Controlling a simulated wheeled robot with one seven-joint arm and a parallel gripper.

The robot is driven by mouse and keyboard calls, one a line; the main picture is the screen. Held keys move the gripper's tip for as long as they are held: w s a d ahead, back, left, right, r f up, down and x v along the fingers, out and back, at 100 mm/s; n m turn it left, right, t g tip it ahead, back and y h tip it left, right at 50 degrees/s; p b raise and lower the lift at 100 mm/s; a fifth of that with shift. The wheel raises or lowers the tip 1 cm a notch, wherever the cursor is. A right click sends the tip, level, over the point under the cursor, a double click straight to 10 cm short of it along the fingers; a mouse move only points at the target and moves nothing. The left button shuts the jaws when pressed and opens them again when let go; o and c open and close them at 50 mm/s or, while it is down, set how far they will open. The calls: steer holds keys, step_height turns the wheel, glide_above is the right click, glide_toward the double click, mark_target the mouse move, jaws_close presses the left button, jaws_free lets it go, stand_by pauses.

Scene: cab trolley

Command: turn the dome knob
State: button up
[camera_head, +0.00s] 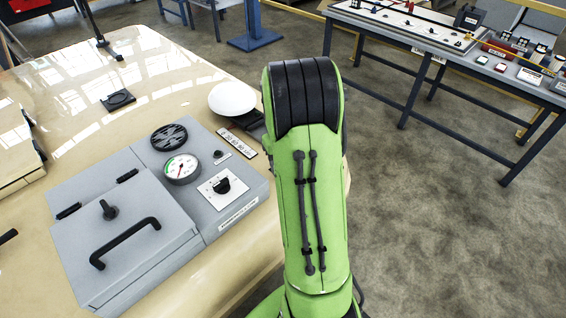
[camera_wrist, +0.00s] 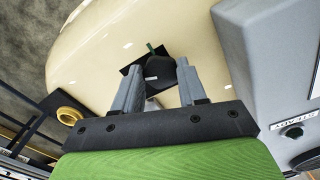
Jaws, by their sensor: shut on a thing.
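The black dome knob (camera_wrist: 158,73) stands on a dark square plate on the cream surface in the wrist view. A green mark shows at its far edge and a small pale label on its near side. My gripper (camera_wrist: 161,66) has one grey finger on each side of the knob and is shut on it. The exact contact of the fingertips is hard to see. In the head view my green arm hides the knob and the fingers.
A grey box (camera_head: 142,158) with a gauge (camera_head: 182,168), a small black rotary knob (camera_head: 222,185) and a handled lid stands left of my arm. A white dome (camera_head: 232,98) is close beside my arm. A bench (camera_head: 440,45) stands far right; the floor between is clear.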

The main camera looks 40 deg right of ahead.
steer(key=n, duration=0.5)
steer(key=shift+d+n, duration=0.1)
steer(key=shift+n, duration=0.3)
stand_by(0.4)
steer(key=o, duration=1.1)
steer(key=shift+c, duration=0.2)
step_height(320, 180, up, 16)
steer(key=p, duration=0.3)
steer(key=shift+f, duration=0.15)
